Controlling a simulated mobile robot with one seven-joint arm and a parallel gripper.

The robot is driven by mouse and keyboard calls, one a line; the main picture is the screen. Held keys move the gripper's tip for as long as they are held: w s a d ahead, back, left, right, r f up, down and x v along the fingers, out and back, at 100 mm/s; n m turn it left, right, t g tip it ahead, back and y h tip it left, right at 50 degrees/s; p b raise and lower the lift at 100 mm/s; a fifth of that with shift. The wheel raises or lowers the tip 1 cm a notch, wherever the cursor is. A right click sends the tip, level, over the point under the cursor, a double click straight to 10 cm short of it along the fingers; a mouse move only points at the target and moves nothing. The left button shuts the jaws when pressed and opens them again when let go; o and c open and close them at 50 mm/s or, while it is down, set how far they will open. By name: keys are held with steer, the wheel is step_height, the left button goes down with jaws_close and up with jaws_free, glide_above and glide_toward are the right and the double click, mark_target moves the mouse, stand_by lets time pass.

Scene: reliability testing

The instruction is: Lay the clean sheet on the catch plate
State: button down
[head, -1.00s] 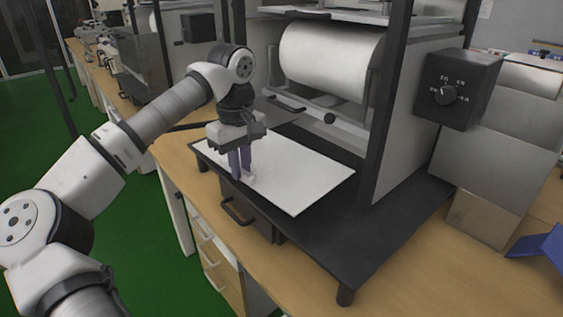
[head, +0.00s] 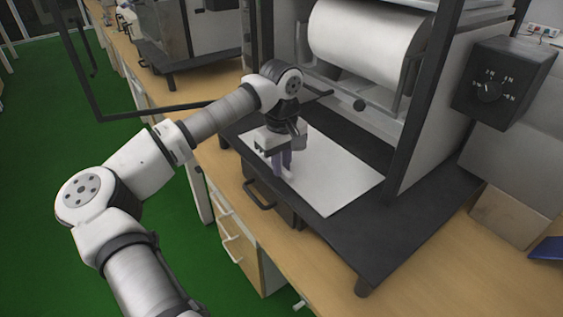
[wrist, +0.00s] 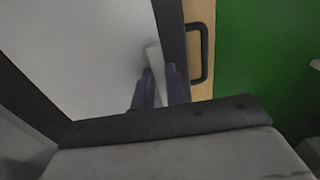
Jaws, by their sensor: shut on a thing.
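The clean sheet (head: 335,180) is a white rectangle over the black catch plate (head: 415,230) under the roll machine. It looks flat, close to the plate's front left edge; I cannot tell if all of it touches. My gripper (head: 284,174) points down at the sheet's front edge, its purple fingers shut on a small pale tab there. In the wrist view, the fingers (wrist: 157,85) close around the pale tab (wrist: 153,55), with the sheet (wrist: 85,45) to the left and a dark strip of plate to the right. The tab's join to the sheet is unclear.
A large white roll (head: 365,40) hangs above the plate between black posts (head: 425,100). A black control box with a dial (head: 505,80) is at the right. Bare plate lies right of the sheet.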

steer(key=shift+f, duration=0.1)
steer(key=c, duration=1.4)
jaws_free()
steer(key=shift+c, duration=0.2)
step_height(320, 180, up, 12)
steer(key=shift+b, duration=0.3)
